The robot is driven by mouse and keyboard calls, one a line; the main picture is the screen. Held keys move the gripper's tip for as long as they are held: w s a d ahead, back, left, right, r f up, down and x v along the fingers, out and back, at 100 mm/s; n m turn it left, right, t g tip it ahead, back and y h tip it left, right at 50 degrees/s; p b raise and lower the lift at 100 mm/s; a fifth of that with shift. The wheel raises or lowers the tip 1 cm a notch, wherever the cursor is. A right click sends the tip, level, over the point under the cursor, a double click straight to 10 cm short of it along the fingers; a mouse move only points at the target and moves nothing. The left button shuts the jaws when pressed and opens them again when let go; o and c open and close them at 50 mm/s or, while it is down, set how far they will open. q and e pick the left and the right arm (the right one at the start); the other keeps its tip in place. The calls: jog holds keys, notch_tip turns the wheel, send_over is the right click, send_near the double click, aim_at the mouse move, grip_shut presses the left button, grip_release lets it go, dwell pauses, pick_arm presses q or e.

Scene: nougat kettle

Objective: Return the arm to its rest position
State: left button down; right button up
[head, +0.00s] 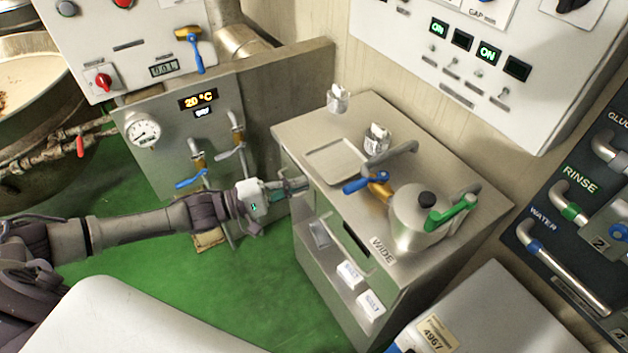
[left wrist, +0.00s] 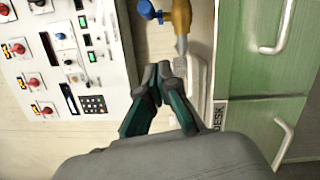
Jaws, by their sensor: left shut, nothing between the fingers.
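My left arm reaches in from the left in the head view, and its gripper (head: 296,186) is at the left edge of the steel cabinet (head: 290,130). In the left wrist view the dark green fingers of the left gripper (left wrist: 158,84) are shut with nothing between them. Beyond them in that view are a brass valve with a blue handle (left wrist: 147,9) and a white panel of buttons (left wrist: 65,60). My right gripper does not show in either view.
A steel kettle (head: 412,218) with a green handle stands on the cabinet top, beside a blue-handled tap (head: 358,184) and a shallow square tray (head: 312,160). A valve panel (head: 180,150) with a gauge stands behind my arm.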

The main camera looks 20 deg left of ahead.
pick_arm(q)
jog(key=w+a+f+m+t+y, duration=0.1)
jog(key=a+f+m+y, duration=0.4)
jog(key=f, duration=1.2)
jog(key=s+a+f+g+y, duration=0.1)
jog(key=s+a+f+y, duration=0.25)
jog(key=f, duration=0.55)
jog(key=s+a+f+g+y, duration=0.2)
jog(key=s+f+y, duration=0.15)
jog(key=f, duration=0.45)
jog(key=s+d+f+m+g+y, duration=0.15)
jog(key=s+f+m+g, duration=0.25)
jog(key=s+f, duration=1)
jog(key=s+d+f+m+g, duration=0.2)
jog(key=s+d, duration=0.1)
jog(key=s, duration=0.8)
jog(key=s+d+f+m+g, duration=0.1)
jog(key=s+d+f+g, duration=0.2)
jog(key=s, duration=0.8)
jog(key=shift+d+f+m, duration=0.15)
jog(key=shift+d+m, duration=0.2)
jog(key=shift+m, duration=0.05)
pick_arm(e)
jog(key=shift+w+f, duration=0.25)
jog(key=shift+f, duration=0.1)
